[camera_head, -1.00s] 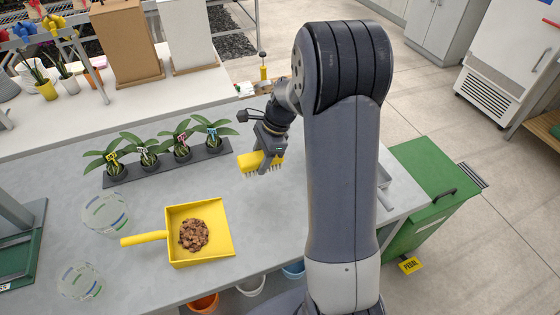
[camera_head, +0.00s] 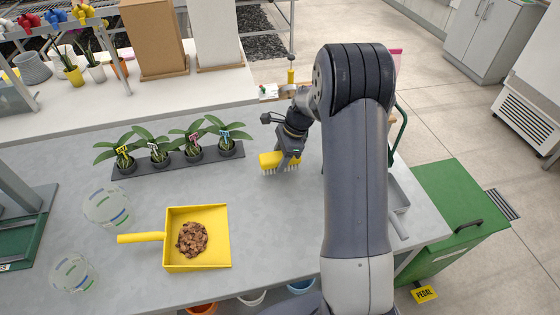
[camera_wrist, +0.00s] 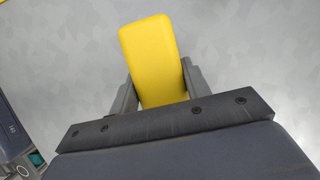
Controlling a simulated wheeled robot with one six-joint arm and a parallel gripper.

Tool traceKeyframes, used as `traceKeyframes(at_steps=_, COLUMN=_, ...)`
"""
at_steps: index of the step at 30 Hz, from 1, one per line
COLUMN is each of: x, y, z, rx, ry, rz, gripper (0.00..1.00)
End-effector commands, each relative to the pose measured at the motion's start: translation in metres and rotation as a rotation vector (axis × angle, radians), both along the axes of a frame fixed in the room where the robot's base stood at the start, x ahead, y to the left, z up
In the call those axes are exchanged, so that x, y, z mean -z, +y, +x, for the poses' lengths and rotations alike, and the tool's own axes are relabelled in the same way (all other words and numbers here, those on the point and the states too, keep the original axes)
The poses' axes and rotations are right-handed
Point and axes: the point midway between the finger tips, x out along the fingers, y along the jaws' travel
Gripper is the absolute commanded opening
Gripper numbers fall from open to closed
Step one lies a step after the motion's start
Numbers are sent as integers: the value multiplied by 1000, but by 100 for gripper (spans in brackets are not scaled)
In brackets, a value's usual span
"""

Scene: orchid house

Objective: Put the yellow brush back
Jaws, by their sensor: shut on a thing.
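The yellow brush (camera_head: 268,160) has a yellow block with pale bristles pointing down. My gripper (camera_head: 288,160) is shut on it above the grey bench, to the right of the potted plants. I cannot tell whether the bristles touch the bench top. In the wrist view the yellow back of the brush (camera_wrist: 150,55) sits between the two fingers of my gripper (camera_wrist: 158,85). A yellow dustpan (camera_head: 222,256) with brown crumbly material (camera_head: 191,239) in it lies on the bench at the front left.
A dark tray (camera_head: 125,170) with several small labelled orchids stands left of the brush. Two clear containers (camera_head: 107,205) are at the left. A green pedal bin (camera_head: 460,205) stands right of the bench. Bare bench (camera_head: 270,215) lies between dustpan and arm.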

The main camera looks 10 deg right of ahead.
Motion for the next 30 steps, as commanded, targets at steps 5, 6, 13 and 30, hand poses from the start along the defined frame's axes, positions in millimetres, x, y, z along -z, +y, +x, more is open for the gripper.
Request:
traceKeyframes(at_steps=5, x=19, y=0, z=0, rx=0, ry=0, rz=-1, gripper=20)
traceKeyframes(at_steps=6, x=19, y=0, z=0, rx=0, ry=-1, rz=-1, gripper=20)
traceKeyframes(at_steps=13, x=21, y=0, z=0, rx=0, ry=-1, rz=-1, gripper=20)
traceKeyframes(at_steps=30, x=20, y=0, z=0, rx=-1, ry=-1, rz=-1, gripper=67)
